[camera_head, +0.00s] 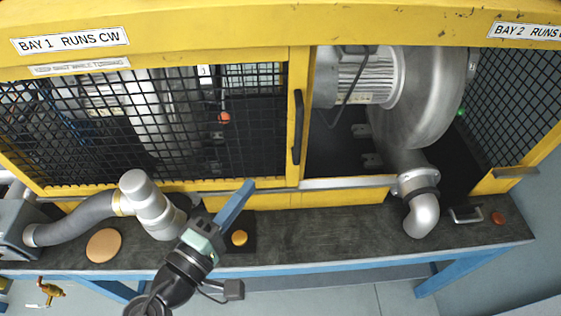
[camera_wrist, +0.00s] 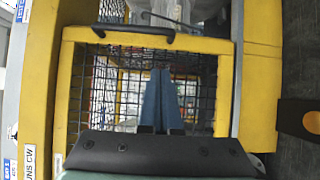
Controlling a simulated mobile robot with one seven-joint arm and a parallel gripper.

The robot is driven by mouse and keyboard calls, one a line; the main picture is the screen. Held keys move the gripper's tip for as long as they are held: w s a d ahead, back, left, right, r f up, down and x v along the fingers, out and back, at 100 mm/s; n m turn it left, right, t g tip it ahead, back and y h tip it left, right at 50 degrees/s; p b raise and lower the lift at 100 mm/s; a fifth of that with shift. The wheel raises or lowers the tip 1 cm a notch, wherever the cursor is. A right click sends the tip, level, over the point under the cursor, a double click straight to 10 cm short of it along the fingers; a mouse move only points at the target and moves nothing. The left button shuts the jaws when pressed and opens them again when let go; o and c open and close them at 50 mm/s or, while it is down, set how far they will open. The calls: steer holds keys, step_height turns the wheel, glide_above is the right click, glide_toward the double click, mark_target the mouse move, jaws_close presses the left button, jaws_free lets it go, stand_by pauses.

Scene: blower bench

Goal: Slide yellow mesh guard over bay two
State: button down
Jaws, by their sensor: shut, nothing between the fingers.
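The yellow-framed black mesh guard (camera_head: 293,168) stands across bay one on the left in the head view. A dark upright handle (camera_head: 297,126) is on its right edge. Bay two's opening, on the right, is uncovered and shows a grey blower (camera_head: 415,95). My gripper (camera_head: 248,187) is shut and empty, its blue fingers pointing up toward the guard's lower right part, below and left of the handle. In the wrist view the fingers (camera_wrist: 161,78) show in front of the guard's mesh (camera_wrist: 100,100), with the handle (camera_wrist: 133,30) beyond the tips. Contact cannot be told.
A metal rail (camera_head: 345,183) runs below the openings. A grey elbow pipe (camera_head: 422,212) sticks out under bay two, and a larger hose (camera_head: 80,217) under bay one. An orange button (camera_head: 239,238) and a round tan disc (camera_head: 103,245) are on the bench.

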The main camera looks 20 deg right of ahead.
steer(key=w+d+p, duration=0.2)
steer(key=d, duration=0.6)
steer(key=shift+w, duration=0.35)
